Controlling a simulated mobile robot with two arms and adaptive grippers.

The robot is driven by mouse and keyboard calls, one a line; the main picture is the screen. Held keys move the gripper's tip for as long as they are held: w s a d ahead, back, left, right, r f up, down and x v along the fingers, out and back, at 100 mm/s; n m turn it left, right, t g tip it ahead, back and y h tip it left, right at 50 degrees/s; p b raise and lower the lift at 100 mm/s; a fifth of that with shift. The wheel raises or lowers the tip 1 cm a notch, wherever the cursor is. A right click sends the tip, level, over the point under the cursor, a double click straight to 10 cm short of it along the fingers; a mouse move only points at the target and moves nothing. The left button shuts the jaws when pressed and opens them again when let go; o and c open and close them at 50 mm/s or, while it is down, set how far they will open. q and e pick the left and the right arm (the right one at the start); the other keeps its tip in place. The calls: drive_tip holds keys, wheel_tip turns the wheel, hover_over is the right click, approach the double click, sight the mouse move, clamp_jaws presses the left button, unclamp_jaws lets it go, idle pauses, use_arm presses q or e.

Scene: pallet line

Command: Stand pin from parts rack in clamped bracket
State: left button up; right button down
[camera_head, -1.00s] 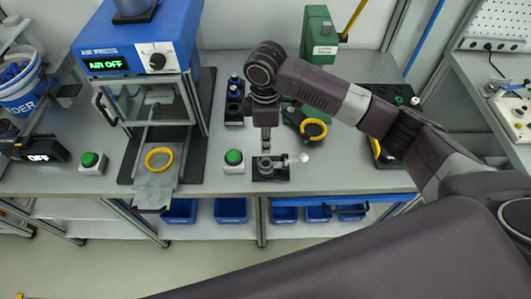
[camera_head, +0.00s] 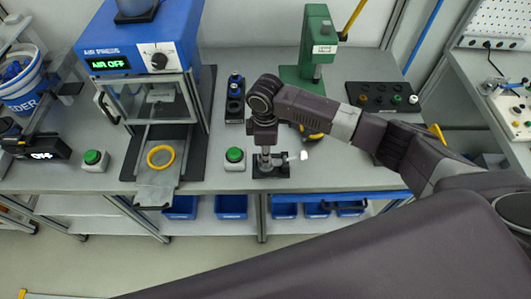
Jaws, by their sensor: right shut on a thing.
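My right gripper (camera_head: 266,152) points straight down over a small dark fixture (camera_head: 283,172) at the front edge of the bench, with a bracket and a white-knobbed clamp handle (camera_head: 300,156). The gripper is shut on a grey pin, which is mostly hidden by the fingers. The pin's lower end is at the bracket; I cannot tell how deep it sits. A black rack (camera_head: 234,112) with a few parts stands behind and left. My left gripper is not in view.
A green button box (camera_head: 235,159) stands just left of the fixture. Farther left is the blue air press (camera_head: 140,38) with a yellow ring (camera_head: 160,156) on its slide. A green press (camera_head: 317,45) and a black plate with knobs (camera_head: 382,97) are behind right.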

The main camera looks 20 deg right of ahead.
drive_tip(key=c, duration=1.8)
unclamp_jaws()
drive_tip(key=shift+r, duration=0.5)
wheel_tip(320, 180, up, 11)
drive_tip(key=b, duration=0.3)
drive_tip(key=shift+r, duration=0.15)
drive_tip(key=shift+a, duration=0.1)
